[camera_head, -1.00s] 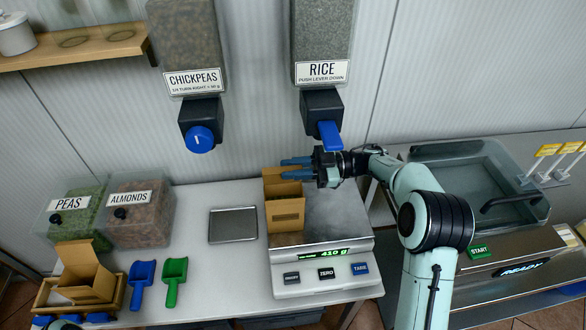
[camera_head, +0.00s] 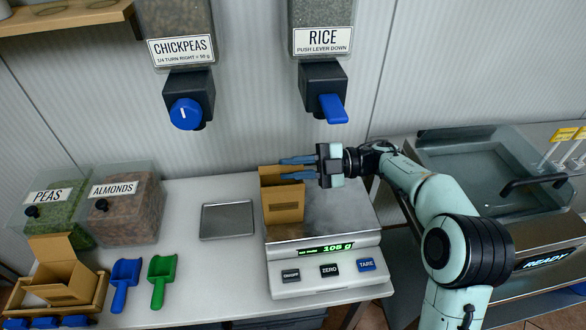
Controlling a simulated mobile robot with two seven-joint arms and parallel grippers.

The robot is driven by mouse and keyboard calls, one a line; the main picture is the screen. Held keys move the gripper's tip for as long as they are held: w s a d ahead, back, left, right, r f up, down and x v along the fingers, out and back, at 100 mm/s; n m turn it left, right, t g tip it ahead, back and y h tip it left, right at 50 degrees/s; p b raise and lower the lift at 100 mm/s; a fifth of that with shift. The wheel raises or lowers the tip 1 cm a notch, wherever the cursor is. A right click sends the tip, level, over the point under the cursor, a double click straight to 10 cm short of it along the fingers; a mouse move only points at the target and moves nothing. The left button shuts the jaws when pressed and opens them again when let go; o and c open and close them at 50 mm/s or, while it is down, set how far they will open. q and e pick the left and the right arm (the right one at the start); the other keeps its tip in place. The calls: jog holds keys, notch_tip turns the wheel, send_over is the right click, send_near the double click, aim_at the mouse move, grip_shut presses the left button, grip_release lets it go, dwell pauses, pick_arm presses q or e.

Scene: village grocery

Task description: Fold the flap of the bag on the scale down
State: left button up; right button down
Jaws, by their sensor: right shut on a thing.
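The brown paper bag (camera_head: 283,203) stands upright on the left part of the scale's steel plate (camera_head: 335,215). Its flap (camera_head: 268,177) rises at the back left of its top. The scale's green display (camera_head: 325,249) reads about 105 g. My right gripper (camera_head: 298,168) reaches in from the right at the bag's top, with its blue fingers pointing left, one on each side of the top edge area. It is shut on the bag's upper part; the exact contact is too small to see. My left gripper is not in view.
The rice dispenser (camera_head: 322,85) with its blue lever hangs above the gripper, the chickpeas dispenser (camera_head: 187,97) left of it. A small steel tray (camera_head: 227,220), blue scoop (camera_head: 125,280), green scoop (camera_head: 162,278) and another open carton (camera_head: 62,272) lie left. A sealing machine (camera_head: 490,175) stands right.

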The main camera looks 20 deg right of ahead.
dwell(0.4)
jog(key=c, duration=1.1)
grip_release()
